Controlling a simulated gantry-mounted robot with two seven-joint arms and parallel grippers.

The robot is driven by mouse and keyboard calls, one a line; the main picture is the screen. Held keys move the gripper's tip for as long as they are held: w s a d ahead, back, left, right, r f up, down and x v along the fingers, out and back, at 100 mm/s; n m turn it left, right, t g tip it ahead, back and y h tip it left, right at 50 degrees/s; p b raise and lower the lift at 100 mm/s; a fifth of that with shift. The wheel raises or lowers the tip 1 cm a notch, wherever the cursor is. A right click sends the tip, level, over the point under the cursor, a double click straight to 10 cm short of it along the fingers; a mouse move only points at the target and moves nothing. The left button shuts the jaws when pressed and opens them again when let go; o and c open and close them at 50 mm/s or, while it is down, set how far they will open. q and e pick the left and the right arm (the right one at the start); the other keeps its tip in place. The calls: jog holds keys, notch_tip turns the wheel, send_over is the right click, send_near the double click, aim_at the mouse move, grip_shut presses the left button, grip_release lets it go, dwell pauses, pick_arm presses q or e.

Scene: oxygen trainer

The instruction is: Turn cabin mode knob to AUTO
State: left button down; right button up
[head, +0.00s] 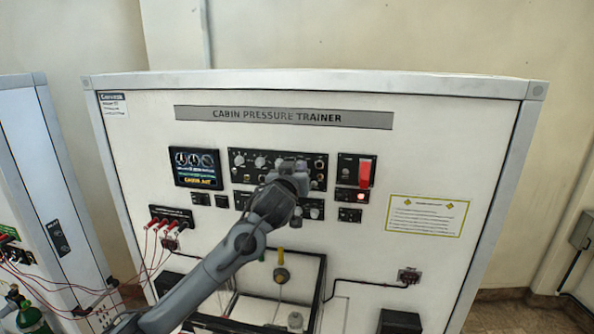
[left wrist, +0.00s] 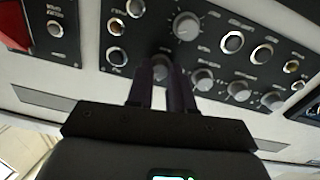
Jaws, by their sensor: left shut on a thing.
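The trainer's black control panel (head: 250,160) carries several round grey knobs and shows close up in the left wrist view (left wrist: 205,50). My left gripper (head: 300,172) reaches the right part of this panel and covers some of its controls in the head view. In the left wrist view, the two dark fingers (left wrist: 160,72) are shut on a grey knob (left wrist: 161,68), one finger on each side. A larger grey knob (left wrist: 186,27) with a marked dial sits beside it, clear of the fingers. The labels are too small to tell which knob is the cabin mode knob. My right gripper is not in view.
A red guarded switch (head: 365,173) stands right of the panel, above a lit red lamp (head: 361,197). A display (head: 197,168) is at left. Red cables (head: 155,235) hang at the lower left. A clear-sided box (head: 320,280) projects below.

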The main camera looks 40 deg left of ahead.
pick_arm(q)
jog(key=shift+f+n+y+b, duration=0.15)
jog(key=shift+n+b, duration=1.7)
jog(key=shift+n, duration=3.2)
jog(key=shift+n+y+b, duration=0.25)
jog(key=shift+n+b, duration=1.6)
jog(key=shift+n, duration=3.2)
jog(key=c, duration=1)
grip_release()
jog(key=shift+s+d, duration=0.1)
